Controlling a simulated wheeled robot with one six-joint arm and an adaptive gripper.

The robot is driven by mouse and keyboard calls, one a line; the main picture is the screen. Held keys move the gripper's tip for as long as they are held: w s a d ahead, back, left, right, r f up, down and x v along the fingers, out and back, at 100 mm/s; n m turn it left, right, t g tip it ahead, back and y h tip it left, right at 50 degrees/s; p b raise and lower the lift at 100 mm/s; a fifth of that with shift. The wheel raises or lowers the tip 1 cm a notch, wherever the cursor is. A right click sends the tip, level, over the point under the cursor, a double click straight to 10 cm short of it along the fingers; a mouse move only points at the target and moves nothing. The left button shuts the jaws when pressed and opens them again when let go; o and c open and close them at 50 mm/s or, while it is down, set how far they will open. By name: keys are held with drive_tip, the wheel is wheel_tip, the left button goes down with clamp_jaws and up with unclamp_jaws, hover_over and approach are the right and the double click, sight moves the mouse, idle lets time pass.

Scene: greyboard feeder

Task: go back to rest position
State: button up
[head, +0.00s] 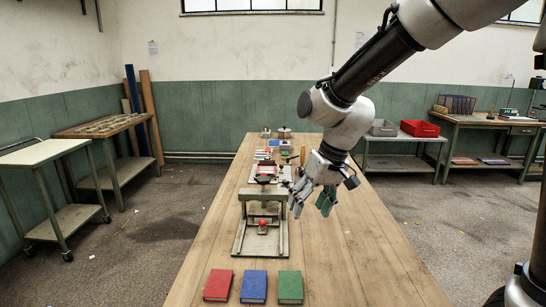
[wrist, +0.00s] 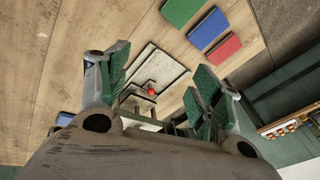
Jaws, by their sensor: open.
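My gripper (head: 314,197) is open and empty, held in the air to the right of the feeder on the long wooden table. It also shows in the wrist view (wrist: 158,88), its green-padded fingers spread apart. The greyboard feeder (head: 248,235) stands on the table's middle line, with a red knob (head: 262,227) on its front. The red knob (wrist: 152,91) also shows between the fingers in the wrist view. A red book (head: 218,285), a blue book (head: 254,287) and a green book (head: 290,287) lie in a row at the table's near end.
The wooden table (head: 360,260) is clear to the right of the feeder. Several small items stand along its far part. A bench with a red bin (head: 419,128) is at the back right. A pale-topped trolley (head: 44,152) stands at the left.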

drive_tip(key=s+d+r+m+t+h, duration=0.1)
drive_tip(key=s+d+r, duration=0.2)
drive_tip(key=s+d, duration=0.3)
drive_tip(key=s+d+r+m+t+h, duration=0.1)
drive_tip(key=s+d, duration=0.5)
drive_tip(key=d, duration=0.6)
drive_tip(key=s+d+r+m+t+h, duration=0.1)
drive_tip(key=s+d+r+m, duration=0.1)
drive_tip(key=s+d+r, duration=0.3)
drive_tip(key=s+d, duration=0.1)
drive_tip(key=d, duration=0.3)
drive_tip(key=shift+d, duration=0.25)
drive_tip(key=shift+w+r, duration=0.1)
